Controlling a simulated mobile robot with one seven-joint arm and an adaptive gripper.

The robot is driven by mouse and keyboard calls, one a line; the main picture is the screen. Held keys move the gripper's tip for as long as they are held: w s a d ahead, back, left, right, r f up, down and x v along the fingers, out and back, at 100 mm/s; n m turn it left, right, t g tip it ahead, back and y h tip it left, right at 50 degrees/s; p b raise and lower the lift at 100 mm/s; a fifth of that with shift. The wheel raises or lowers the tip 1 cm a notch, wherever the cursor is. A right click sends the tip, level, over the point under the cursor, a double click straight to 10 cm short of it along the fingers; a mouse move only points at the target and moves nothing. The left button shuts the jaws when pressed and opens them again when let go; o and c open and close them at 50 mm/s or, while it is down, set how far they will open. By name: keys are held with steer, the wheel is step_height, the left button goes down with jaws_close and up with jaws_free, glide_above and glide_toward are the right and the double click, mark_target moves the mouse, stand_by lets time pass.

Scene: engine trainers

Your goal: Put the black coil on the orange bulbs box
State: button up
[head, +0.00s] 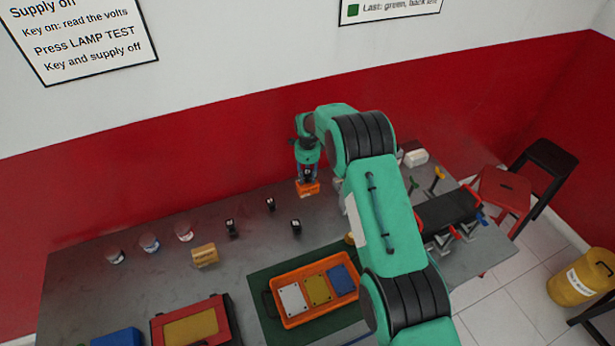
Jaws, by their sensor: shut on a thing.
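My gripper (307,174) points down near the back of the grey table and is shut on a small dark thing, which looks like the black coil (308,172). The orange bulbs box (308,188) is directly below the coil. I cannot tell whether the coil touches the box or is just above it. The fingers partly hide the coil.
Similar small black parts (270,204) stand in front of my gripper. A yellow-orange box (205,255) and several jars (149,243) are to the left. An orange tray (292,322) with coloured plates lies in front. A black case (448,212) is at right.

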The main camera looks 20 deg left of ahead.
mark_target(307, 172)
steer(key=shift+f, duration=0.1)
steer(key=o, duration=1.2)
steer(key=shift+o, duration=0.2)
steer(key=shift+r+b, duration=0.35)
steer(key=shift+r, duration=5.8)
